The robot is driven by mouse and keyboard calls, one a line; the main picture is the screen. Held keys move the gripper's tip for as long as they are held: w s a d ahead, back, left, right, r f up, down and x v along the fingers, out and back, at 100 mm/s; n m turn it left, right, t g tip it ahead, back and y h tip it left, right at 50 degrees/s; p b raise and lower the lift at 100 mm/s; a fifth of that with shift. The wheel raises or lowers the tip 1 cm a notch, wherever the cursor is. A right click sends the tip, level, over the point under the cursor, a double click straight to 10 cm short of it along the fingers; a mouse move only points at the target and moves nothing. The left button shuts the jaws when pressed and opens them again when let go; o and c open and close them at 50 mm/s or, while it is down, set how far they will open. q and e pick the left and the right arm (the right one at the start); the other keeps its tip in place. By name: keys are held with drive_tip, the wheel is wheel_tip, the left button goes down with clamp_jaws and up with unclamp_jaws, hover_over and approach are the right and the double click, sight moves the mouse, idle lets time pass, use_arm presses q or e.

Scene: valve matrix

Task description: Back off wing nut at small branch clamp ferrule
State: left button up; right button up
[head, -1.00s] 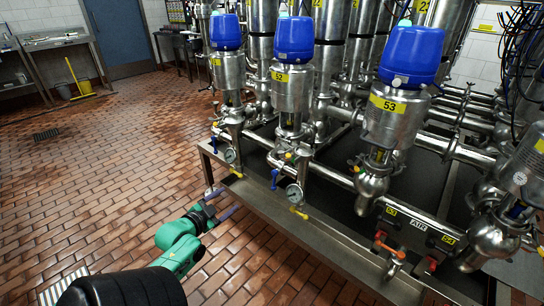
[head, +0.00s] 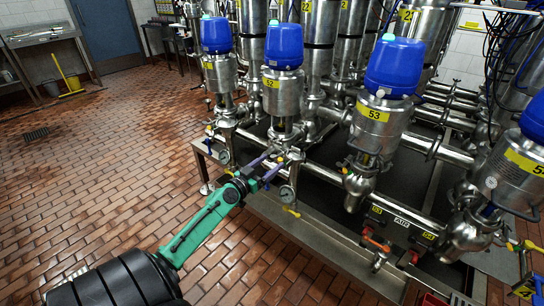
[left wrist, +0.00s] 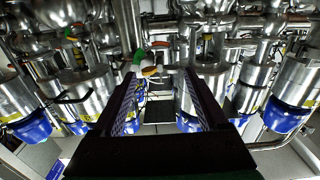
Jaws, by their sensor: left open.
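My left gripper (head: 268,164) reaches in from the left, its two purple fingers spread and pointing at the small branch fittings (head: 291,155) under the valve with label 52. In the left wrist view the open gripper (left wrist: 165,82) has dark ribbed fingers on either side, with nothing clamped between them. Small fittings with white, orange and green parts (left wrist: 149,70) show between and beyond the fingertips. The wing nut and its clamp ferrule are too small to make out surely. I cannot tell whether a fingertip touches the branch. My right gripper is not in view.
Steel valves with blue caps stand in a row, including valve 53 (head: 374,125). The steel frame edge (head: 320,252) runs along the front. Tiled floor (head: 110,165) at left is clear.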

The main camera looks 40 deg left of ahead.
use_arm(q)
drive_tip(key=shift+w, duration=0.85)
drive_tip(key=c, duration=1.1)
drive_tip(key=shift+n, duration=0.3)
drive_tip(key=shift+n+b, duration=0.3)
drive_tip(key=shift+n, duration=7.6)
